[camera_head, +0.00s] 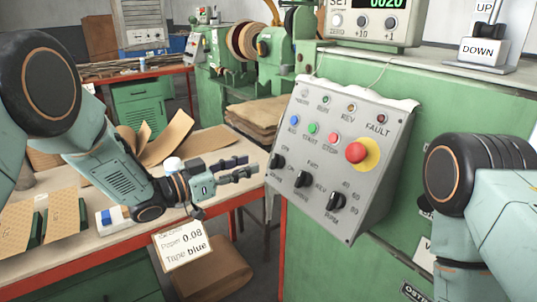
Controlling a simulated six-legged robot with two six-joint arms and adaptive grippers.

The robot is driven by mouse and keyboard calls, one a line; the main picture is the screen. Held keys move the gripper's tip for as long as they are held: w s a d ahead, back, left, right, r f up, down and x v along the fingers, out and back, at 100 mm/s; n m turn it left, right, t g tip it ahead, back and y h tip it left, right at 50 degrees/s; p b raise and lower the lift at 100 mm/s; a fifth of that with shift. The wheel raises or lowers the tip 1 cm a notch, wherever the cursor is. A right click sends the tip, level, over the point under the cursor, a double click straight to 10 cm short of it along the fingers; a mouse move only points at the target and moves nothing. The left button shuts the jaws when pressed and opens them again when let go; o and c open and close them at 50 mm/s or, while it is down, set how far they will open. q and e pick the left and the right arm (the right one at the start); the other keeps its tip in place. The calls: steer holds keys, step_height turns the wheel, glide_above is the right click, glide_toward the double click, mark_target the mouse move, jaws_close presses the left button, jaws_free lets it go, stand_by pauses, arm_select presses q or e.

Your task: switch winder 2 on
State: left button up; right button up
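A sloped grey control panel (345,160) sits on a green machine body (440,110); I cannot read a winder number. It has a blue button (294,119), a green START button (313,127), a red STOP button (334,138) and a red emergency knob (356,152) on a yellow disc. Three black rotary knobs are below, including the left one (277,161) and the right one (336,202). Small lamps line the top, with a red FAULT lamp (382,118). My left gripper (249,165) is open and empty, left of the panel and apart from it. My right gripper is out of view.
A workbench (90,245) with tan sheets stands at left, under my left arm. A label card (185,245) reads "Tape blue". A counter box (370,22) showing 0020 and an UP/DOWN switch (483,50) sit on the machine top. Another green machine (225,80) stands behind.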

mark_target(274, 156)
arm_select(q)
steer(key=x, duration=0.3)
steer(key=b+x, duration=0.1)
steer(key=x, duration=0.2)
steer(key=shift+s+d, duration=0.15)
steer(key=shift+d, duration=0.25)
steer(key=shift+w+d+r, duration=0.2)
steer(key=shift+w+d, duration=0.05)
steer(key=shift+d, duration=0.2)
steer(key=shift+w+a+f, duration=0.15)
steer(key=shift+w+a, duration=0.05)
steer(key=c, duration=0.4)
steer(key=shift+s+d, duration=0.1)
steer(key=shift+c, duration=1.4)
jaws_close()
